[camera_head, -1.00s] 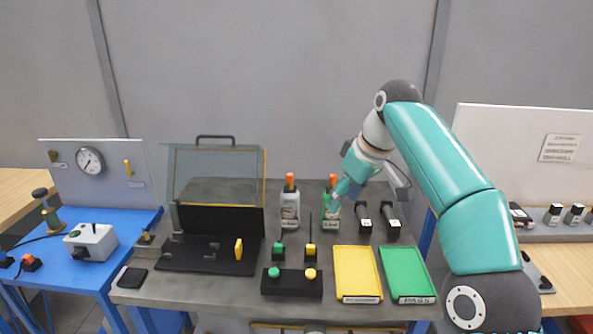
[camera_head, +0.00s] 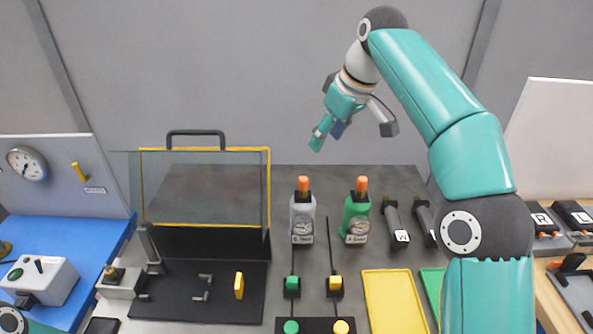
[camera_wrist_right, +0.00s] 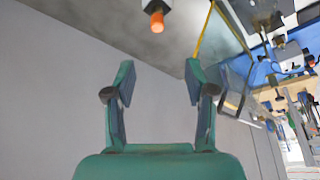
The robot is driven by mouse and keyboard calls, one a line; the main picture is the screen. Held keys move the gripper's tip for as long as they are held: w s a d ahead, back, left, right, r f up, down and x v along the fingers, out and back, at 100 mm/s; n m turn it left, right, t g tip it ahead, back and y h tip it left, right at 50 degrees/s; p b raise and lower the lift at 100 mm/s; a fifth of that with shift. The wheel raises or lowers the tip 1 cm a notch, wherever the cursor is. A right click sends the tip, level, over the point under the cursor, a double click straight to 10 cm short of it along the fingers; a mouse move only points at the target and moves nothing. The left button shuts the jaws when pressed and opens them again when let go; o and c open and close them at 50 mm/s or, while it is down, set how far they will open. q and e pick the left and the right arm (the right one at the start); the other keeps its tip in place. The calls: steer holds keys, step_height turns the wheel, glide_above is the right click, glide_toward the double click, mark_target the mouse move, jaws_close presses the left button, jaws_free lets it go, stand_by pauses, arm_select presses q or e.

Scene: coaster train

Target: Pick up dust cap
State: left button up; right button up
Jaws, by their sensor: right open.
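Two orange caps stand upright on gauge bodies at the back of the bench: one cap (camera_head: 303,184) on the grey body (camera_head: 302,212), the other (camera_head: 362,184) on the green body (camera_head: 350,209). Which one is the dust cap is not marked. My right gripper (camera_head: 317,143) is raised above and behind the bodies, apart from both caps. In the right wrist view, my right gripper (camera_wrist_right: 158,82) is open and empty, and one orange cap (camera_wrist_right: 157,22) shows beyond the fingertips. My left gripper is out of view.
A clear-lidded case (camera_head: 205,190) with a yellow edge stands open to the left. Black cylinders (camera_head: 395,222) lie right of the green body. A yellow tray (camera_head: 392,300) and a green tray (camera_head: 432,285) are in front.

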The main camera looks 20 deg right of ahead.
steer(key=b, duration=0.3)
glide_above(304, 179)
steer(key=s+d, duration=0.2)
step_height(304, 179, down, 10)
steer(key=shift+s+a+f, duration=0.1)
steer(key=shift+a+f, duration=0.2)
steer(key=shift+a, duration=0.15)
steer(key=shift+p+x, duration=0.35)
steer(key=shift+x, duration=2.3)
steer(key=shift+r, duration=0.1)
steer(key=shift+c, duration=0.2)
steer(key=c, duration=0.9)
